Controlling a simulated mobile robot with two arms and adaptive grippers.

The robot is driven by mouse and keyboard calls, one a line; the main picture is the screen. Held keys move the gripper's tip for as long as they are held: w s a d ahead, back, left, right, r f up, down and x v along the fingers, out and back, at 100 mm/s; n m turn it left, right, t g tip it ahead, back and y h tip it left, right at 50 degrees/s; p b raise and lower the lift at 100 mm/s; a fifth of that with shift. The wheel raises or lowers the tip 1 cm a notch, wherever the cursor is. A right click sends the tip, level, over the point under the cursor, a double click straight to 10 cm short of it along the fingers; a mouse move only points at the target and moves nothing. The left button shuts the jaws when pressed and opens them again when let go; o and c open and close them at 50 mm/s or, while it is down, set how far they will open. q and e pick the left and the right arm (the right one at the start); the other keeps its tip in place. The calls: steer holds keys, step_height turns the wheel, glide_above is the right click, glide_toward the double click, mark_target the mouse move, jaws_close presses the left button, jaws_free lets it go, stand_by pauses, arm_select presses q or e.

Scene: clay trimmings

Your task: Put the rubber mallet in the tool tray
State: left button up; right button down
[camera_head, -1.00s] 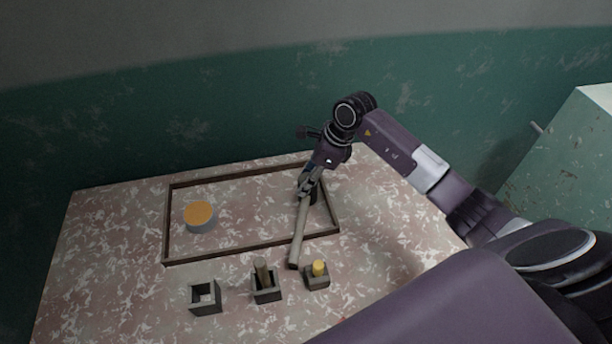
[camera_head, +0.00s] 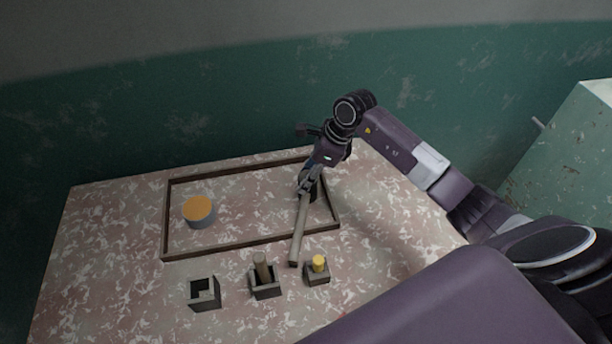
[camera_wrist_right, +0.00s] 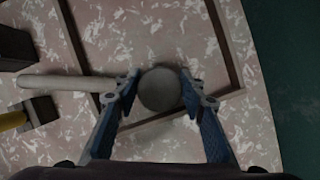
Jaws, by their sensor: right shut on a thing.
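The rubber mallet has a pale wooden handle (camera_head: 299,235) and a dark round head (camera_wrist_right: 160,90). My right gripper (camera_head: 309,188) is shut on the head, with one finger on each side in the right wrist view. The handle points toward the front of the table and crosses over the tray's front rim in the head view. The tool tray (camera_head: 215,249) is a low, dark-rimmed rectangle on the table. The head is over the tray's right end; whether it touches the floor I cannot tell. My left gripper is out of view.
A grey round piece with an orange top (camera_head: 199,211) is inside the tray at left. In front stand an empty square holder (camera_head: 205,294), a holder with a wooden peg (camera_head: 265,286) and one with a yellow piece (camera_head: 317,271). The tray's middle is clear.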

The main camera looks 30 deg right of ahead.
steer(key=c, duration=1.2)
jaws_free()
steer(key=shift+o, duration=0.2)
steer(key=v, duration=1.2)
